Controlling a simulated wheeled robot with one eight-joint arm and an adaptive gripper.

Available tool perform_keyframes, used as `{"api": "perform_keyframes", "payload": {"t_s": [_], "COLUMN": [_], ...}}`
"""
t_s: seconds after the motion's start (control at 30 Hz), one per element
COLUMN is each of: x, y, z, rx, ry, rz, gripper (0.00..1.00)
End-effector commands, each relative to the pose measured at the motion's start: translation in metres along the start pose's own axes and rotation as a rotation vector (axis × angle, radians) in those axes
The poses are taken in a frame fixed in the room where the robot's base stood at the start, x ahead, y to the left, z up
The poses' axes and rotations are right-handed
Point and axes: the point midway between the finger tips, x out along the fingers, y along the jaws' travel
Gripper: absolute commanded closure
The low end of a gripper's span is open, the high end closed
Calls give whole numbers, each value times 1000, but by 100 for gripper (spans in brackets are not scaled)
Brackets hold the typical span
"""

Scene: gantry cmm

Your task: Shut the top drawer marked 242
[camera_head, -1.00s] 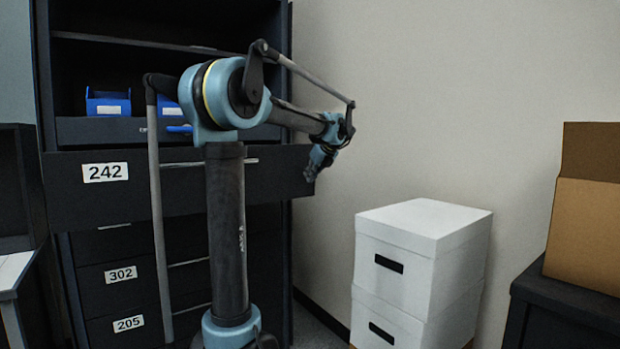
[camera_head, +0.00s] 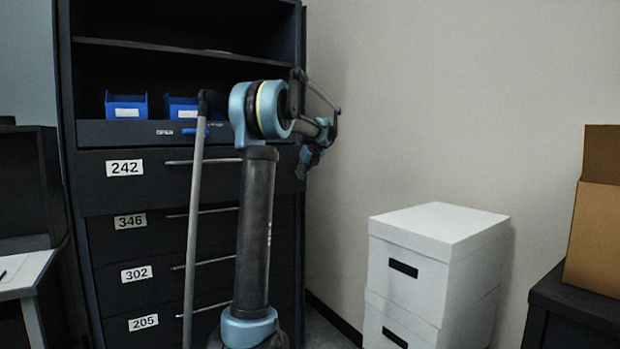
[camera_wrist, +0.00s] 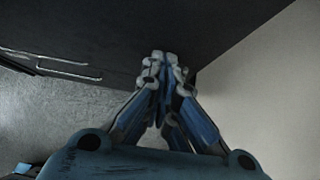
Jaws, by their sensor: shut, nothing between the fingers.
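The top drawer marked 242 (camera_head: 150,185) is a dark, wide front with a white label and a long bar handle. Its front looks close to flush with the cabinet, standing slightly proud of the drawers below. My gripper (camera_head: 301,174) is at the drawer's right end, with its fingers pointing down and toward the front. In the wrist view my gripper (camera_wrist: 162,60) is shut and empty, its fingertips at a dark panel (camera_wrist: 135,25), likely the drawer front. Whether they touch it is unclear. My arm hides part of the drawer's middle and handle.
Drawers marked 346 (camera_head: 160,232), 302 (camera_head: 155,284) and 205 (camera_head: 160,324) are below. Blue bins (camera_head: 126,106) sit on the shelf above. White boxes (camera_head: 440,245) stand at right, a cardboard box (camera_head: 595,235) farther right. Floor shows between cabinet and white boxes.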

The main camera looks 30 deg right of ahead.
Motion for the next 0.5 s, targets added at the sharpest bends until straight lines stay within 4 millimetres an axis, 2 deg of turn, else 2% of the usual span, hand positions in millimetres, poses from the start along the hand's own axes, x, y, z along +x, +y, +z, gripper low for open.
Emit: {"api": "perform_keyframes", "payload": {"t_s": [0.03,0.2,0.5], "x": [12,41,76], "y": [1,1,1], "z": [11,41,76], "rx": [-4,-3,-2], "ry": [0,0,0], "rz": [3,2,2], "gripper": [100,100,100]}}
